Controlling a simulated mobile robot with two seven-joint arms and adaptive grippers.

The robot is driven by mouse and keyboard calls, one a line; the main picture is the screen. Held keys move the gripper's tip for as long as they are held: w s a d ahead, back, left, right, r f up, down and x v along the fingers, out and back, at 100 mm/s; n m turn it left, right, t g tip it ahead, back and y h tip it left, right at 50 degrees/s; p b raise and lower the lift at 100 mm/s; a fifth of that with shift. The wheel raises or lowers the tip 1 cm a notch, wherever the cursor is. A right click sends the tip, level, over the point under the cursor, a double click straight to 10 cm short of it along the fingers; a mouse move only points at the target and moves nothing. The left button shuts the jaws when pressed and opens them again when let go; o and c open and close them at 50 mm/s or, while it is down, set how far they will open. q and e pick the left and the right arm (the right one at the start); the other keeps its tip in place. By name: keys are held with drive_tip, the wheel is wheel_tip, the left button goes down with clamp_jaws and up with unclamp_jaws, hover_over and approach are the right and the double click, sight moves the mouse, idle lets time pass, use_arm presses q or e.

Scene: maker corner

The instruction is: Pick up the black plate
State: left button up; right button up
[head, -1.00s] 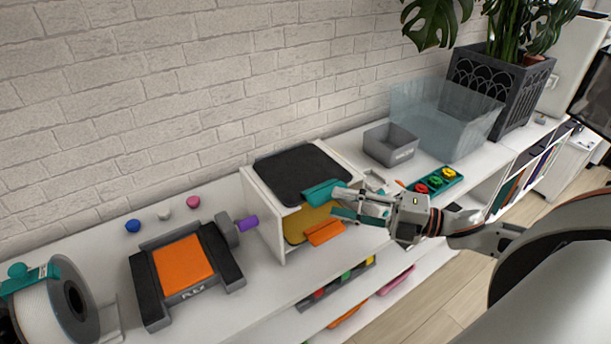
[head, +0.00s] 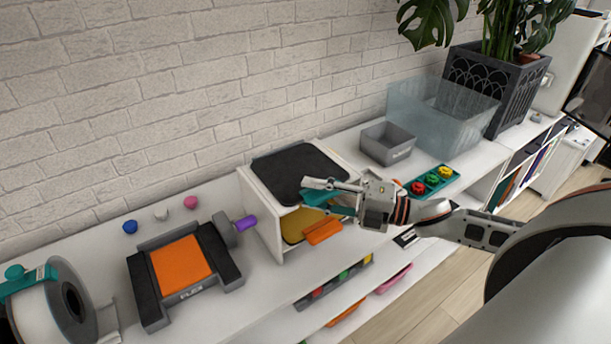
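The black plate (head: 293,168) lies flat on top of a small white rack (head: 262,212), with a teal grip tab (head: 316,197) at its front right corner. My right gripper (head: 319,194) comes in from the right at this tab. One finger lies over the tab and partly hides it; the other is lower, with a gap between them. The fingers look open around the tab, but contact is hard to see. My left gripper is not in view.
A yellow plate with an orange tab (head: 323,231) sits inside the rack, just below my gripper. A grey bin (head: 387,144), a clear tub (head: 440,115) and a teal tray (head: 432,181) stand right. An orange-topped machine (head: 181,262) stands left.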

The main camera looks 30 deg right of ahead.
drive_tip(key=shift+c, duration=0.3)
clamp_jaws()
use_arm(q)
drive_tip(key=p, duration=0.1)
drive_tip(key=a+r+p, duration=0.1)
drive_tip(key=p, duration=0.1)
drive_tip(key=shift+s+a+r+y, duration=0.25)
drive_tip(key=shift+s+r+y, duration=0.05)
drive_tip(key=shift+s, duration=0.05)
use_arm(e)
wheel_tip(320, 180, up, 20)
